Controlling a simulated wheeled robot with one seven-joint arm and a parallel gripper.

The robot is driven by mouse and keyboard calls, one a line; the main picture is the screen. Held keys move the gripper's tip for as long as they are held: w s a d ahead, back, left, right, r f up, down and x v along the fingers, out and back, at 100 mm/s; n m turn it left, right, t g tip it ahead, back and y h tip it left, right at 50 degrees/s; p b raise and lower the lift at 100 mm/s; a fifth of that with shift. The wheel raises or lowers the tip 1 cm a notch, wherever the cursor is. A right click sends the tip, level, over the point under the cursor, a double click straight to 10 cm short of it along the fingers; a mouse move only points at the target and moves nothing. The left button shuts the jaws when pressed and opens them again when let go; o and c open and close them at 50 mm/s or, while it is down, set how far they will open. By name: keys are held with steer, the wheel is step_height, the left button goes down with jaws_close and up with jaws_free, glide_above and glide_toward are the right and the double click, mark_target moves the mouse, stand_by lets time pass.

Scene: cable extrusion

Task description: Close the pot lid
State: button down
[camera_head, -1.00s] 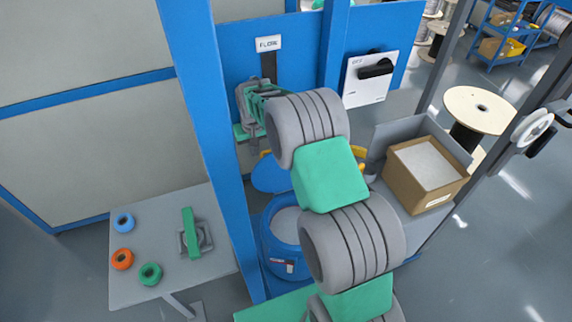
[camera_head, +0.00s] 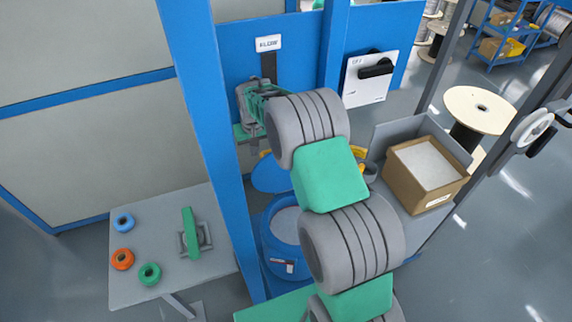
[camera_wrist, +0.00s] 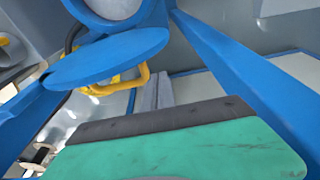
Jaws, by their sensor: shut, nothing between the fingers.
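The blue pot (camera_head: 278,262) stands beside the blue post, partly hidden by my arm, with a pale grey round opening on top. Its blue lid (camera_head: 270,174) is open, tilted up at the far side of the opening. In the wrist view the lid (camera_wrist: 108,58) is a blue disc by the pot's opening (camera_wrist: 112,8), with a yellow handle (camera_wrist: 125,83) beyond it. My gripper (camera_wrist: 153,90) is shut and empty, its grey fingers just beside the yellow handle in the picture. I cannot tell whether they touch it. In the head view the wrist hides the fingers.
A panel with a FLOW label (camera_head: 268,42) and a white switch plate (camera_head: 375,78) stand behind my wrist. A cardboard box (camera_head: 424,172) sits right of the pot. The blue post (camera_head: 212,130) rises at the left, beside a grey table (camera_head: 150,205) with coloured rings.

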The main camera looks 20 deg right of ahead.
step_height(320, 180, down, 6)
steer(key=b, duration=0.4)
steer(key=shift+f, duration=0.2)
